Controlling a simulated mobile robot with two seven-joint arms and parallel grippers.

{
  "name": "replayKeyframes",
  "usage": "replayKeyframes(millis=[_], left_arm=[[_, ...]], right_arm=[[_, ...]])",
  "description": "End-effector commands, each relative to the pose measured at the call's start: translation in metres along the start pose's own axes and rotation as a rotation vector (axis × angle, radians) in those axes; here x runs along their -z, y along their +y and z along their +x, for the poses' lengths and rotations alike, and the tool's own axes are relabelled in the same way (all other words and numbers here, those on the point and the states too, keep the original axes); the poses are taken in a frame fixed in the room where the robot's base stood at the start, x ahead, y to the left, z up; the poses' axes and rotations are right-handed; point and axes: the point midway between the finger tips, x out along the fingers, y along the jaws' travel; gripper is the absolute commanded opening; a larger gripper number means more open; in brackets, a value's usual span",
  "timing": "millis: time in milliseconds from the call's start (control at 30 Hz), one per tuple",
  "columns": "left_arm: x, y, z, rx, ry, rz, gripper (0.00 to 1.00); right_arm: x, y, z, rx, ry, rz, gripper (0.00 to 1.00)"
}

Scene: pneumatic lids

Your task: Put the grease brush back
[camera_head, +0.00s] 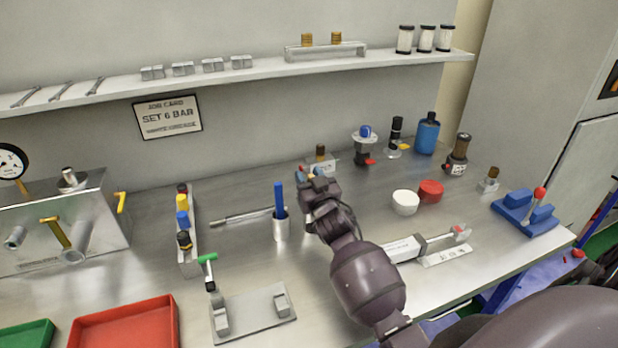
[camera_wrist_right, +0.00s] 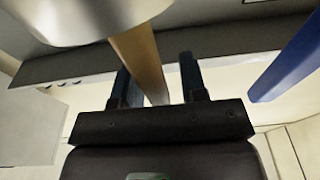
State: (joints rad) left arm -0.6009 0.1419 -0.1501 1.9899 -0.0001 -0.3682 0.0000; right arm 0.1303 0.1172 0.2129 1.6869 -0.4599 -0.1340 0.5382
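My right gripper (camera_head: 318,185) is over the middle of the bench, just right of a metal cup (camera_head: 281,228) with a blue handle (camera_head: 279,197) standing in it. In the right wrist view, a tan stick-like handle (camera_wrist_right: 140,60) runs between the two spread fingers of the right gripper (camera_wrist_right: 157,75). A gap shows beside the right finger, and I see no firm grip. The handle meets a pale rounded metal thing at the top edge. I cannot tell whether the tan handle is the grease brush; my gripper hides that spot in the head view. My left gripper is out of view.
A rack of coloured bottles (camera_head: 184,258) and a grey fixture plate (camera_head: 260,325) are to the left. A blue handle (camera_wrist_right: 285,65) is near the right finger.

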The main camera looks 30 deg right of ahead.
Motion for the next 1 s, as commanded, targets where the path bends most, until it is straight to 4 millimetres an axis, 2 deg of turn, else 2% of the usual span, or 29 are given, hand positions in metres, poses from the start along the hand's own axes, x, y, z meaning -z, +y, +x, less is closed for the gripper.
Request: replayKeyframes(millis=[67, 167, 500, 700, 1000], left_arm=[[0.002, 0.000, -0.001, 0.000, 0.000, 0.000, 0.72], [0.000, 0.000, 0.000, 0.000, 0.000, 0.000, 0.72], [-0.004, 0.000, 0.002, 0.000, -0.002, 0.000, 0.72], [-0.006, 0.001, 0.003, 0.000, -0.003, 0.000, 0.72], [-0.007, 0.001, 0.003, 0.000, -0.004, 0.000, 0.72]], right_arm=[[0.003, 0.000, 0.000, 0.000, 0.001, -0.001, 0.39], [0.001, 0.000, -0.011, 0.000, -0.002, 0.000, 0.39], [0.001, 0.000, -0.073, -0.001, -0.002, 0.000, 0.39], [0.001, 0.000, -0.103, -0.001, -0.001, 0.000, 0.39], [0.002, 0.000, -0.120, 0.000, 0.000, 0.000, 0.39]])
